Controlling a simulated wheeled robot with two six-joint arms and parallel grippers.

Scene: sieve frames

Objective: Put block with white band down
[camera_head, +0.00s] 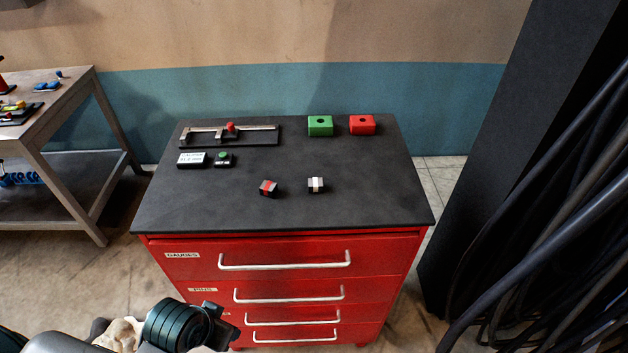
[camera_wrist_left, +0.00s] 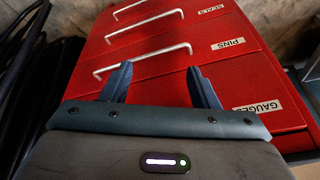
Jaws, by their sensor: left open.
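The block with the white band (camera_head: 316,185) sits on the black top of the red drawer cabinet, near the middle and toward the front. A similar block with a red band (camera_head: 268,188) sits to its left, apart from it. My left gripper (camera_head: 222,322) is low in front of the cabinet's drawers, below the top and away from both blocks. In the left wrist view my left gripper (camera_wrist_left: 158,76) has its fingers spread with nothing between them, facing the red drawer fronts. My right gripper is not in view.
On the cabinet top (camera_head: 375,205), a rail gauge with a red knob (camera_head: 230,128), a small display (camera_head: 192,160) and a green-button box (camera_head: 224,160) stand left. A green box (camera_head: 320,126) and a red box (camera_head: 362,125) stand back right. Black cables (camera_head: 560,220) hang at right.

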